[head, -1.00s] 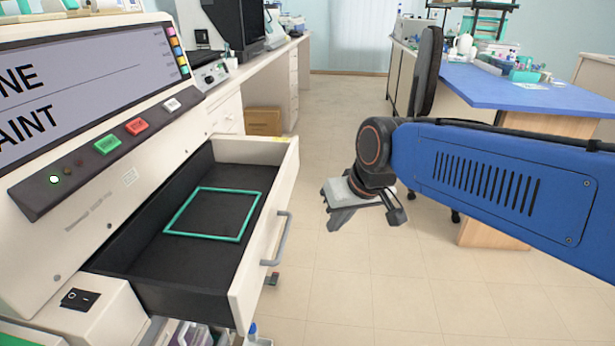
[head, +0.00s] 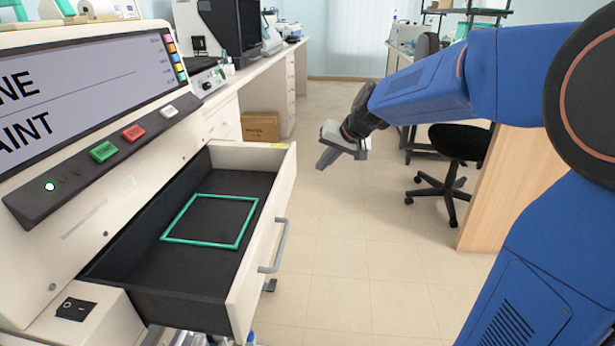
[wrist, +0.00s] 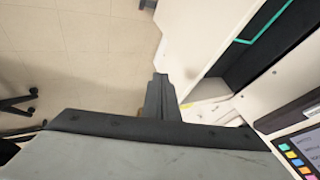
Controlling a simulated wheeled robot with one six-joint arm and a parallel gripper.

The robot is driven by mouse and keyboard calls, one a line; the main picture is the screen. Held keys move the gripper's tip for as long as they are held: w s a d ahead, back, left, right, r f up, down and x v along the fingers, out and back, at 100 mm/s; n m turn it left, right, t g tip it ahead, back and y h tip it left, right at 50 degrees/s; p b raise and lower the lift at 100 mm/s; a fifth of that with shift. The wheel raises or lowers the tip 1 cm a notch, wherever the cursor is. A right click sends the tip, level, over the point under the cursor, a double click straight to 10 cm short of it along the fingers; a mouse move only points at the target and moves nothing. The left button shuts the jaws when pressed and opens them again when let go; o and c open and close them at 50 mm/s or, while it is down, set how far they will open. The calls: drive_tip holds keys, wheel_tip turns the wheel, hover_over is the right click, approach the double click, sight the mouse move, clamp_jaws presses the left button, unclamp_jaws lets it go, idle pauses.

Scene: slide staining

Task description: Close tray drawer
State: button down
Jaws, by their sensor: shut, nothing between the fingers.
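The tray drawer (head: 262,245) is pulled out from the white staining machine (head: 30,275) in the head view. It has a white front with a grey bar handle (head: 277,247) and a dark inside. A green square outline (head: 240,243) lies on its floor, with no tray in it. My gripper (head: 323,164) is shut and empty. It is in the air to the right of the drawer's far end, apart from the drawer front and handle. In the wrist view my gripper's fingers (wrist: 158,97) point toward the floor, and the drawer (wrist: 205,90) is at the right.
A black office chair (head: 450,165) stands on the floor at the right, beside a wooden bench end (head: 492,190). A cardboard box (head: 260,127) sits by the counter beyond the drawer. The tiled floor (head: 350,260) in front of the drawer is clear.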

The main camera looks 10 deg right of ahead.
drive_tip(key=shift+w+a+f, duration=1.1)
drive_tip(key=shift+a+f, duration=0.05)
drive_tip(key=shift+f, duration=0.15)
drive_tip(key=shift+w+a+f, duration=1.1)
drive_tip(key=shift+f, duration=0.25)
drive_tip(key=shift+w+a+f, duration=1.1)
drive_tip(key=shift+a+f, duration=0.05)
drive_tip(key=shift+f, duration=0.15)
hover_over(234, 187)
drive_tip(key=d, duration=0.1)
drive_tip(key=shift+s+d, duration=0.15)
drive_tip(key=shift+s, duration=0.2)
drive_tip(key=shift+w+a+r, duration=0.1)
drive_tip(key=shift+w+a, duration=0.15)
drive_tip(key=shift+a, duration=0.35)
